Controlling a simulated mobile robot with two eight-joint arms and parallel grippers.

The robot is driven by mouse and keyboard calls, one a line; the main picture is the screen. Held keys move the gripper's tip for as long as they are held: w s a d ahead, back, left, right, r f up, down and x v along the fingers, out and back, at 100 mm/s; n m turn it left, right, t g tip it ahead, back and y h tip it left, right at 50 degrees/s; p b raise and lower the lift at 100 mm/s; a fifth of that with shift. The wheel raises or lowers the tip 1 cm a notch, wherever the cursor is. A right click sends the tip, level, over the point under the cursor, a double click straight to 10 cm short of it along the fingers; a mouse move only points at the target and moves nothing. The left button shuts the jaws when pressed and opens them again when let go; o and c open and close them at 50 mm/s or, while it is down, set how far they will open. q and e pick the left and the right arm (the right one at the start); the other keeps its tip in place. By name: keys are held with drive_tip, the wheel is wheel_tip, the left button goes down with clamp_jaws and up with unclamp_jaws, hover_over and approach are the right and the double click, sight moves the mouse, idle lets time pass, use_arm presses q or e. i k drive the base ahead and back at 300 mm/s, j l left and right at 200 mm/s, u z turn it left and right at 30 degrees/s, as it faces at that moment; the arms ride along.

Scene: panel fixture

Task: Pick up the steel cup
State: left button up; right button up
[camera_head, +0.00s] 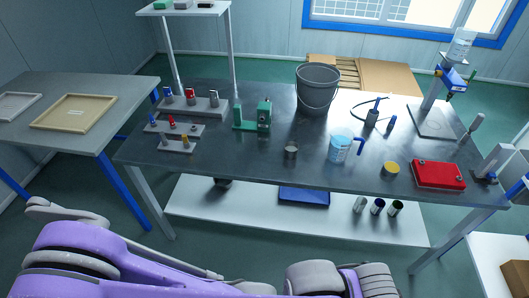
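A small grey metallic cup (291,152), which looks like the steel cup, stands upright near the front middle of the dark workbench (240,158). Nothing touches it. Several small cups also stand on the white lower shelf, among them a plain grey one (359,204), one with a dark blue inside (377,206) and one with a dark inside (396,208); I cannot tell their material. Purple and grey parts of my own arms show along the bottom edge, short of the bench. No gripper fingers can be made out.
A grey bucket (317,90), a light blue jug (341,149), a yellow-topped tin (390,169), a red case (438,175) and a green fixture (253,116) stand on the bench. Racks of small parts (190,106) are at left. A blue tray (304,196) lies on the lower shelf. Bench around the cup is clear.

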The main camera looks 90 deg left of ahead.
sight(292, 148)
drive_tip(key=u, duration=2.7)
